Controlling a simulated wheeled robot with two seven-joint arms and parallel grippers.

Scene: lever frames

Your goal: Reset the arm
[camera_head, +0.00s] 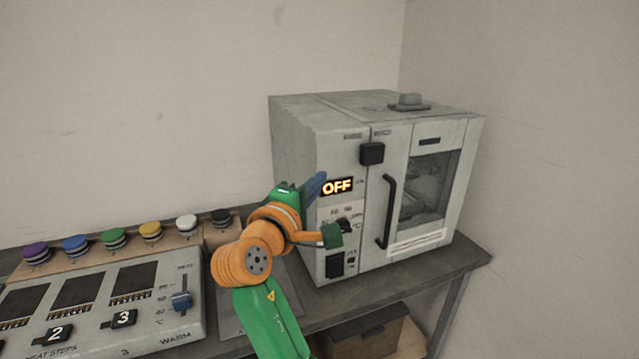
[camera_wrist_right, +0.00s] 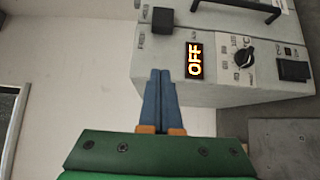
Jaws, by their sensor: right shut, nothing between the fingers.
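My right arm, green and orange, comes up from the bottom of the head view. Its right gripper (camera_head: 315,184) has blue fingers at the left edge of the grey oven's front, beside the lit OFF display (camera_head: 338,186). The fingers are shut with nothing between them; they also show in the right wrist view (camera_wrist_right: 160,75). The grey oven (camera_head: 295,145) stands on the bench with its windowed door closed. A dark dial (camera_wrist_right: 243,57) is on its panel below the display. I cannot tell whether the fingertips touch the oven. My left gripper is out of the picture.
A control box (camera_head: 60,275) with numbered switches and a blue slider (camera_head: 181,301) sits on the bench (camera_head: 455,267) at left. Several coloured knobs line its back. A brown box (camera_head: 365,335) is under the bench. The wall above is clear.

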